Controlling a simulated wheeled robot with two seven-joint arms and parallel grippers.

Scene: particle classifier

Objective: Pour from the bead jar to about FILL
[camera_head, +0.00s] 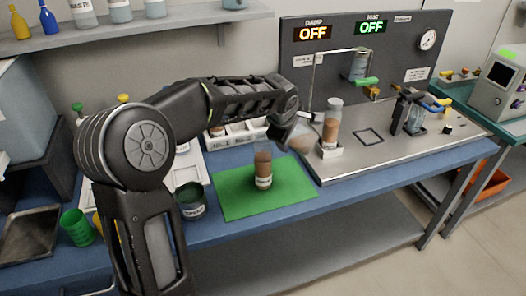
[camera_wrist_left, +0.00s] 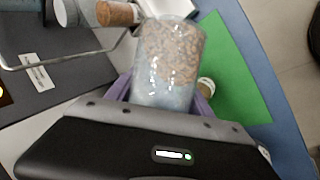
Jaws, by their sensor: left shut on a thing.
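My left gripper (camera_head: 296,128) is above the bench, between the green mat and the steel plate. It is shut on a clear jar of brown beads (camera_wrist_left: 170,55), held between purple fingers in the left wrist view. The beads lie toward the end away from the palm; the near part looks clear. In the head view this jar is mostly hidden by the gripper. A clear cylinder with brown contents and a white label (camera_head: 263,170) stands upright on the green mat (camera_head: 290,195). No FILL mark is readable. My right gripper is not in view.
A similar brown-filled cylinder (camera_head: 331,125) stands in a white holder on the steel plate (camera_head: 390,150). A clamp stand (camera_head: 410,112) is to its right. The panel reads OFF twice (camera_head: 313,33). A dark green cup (camera_head: 190,200) stands left of the mat.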

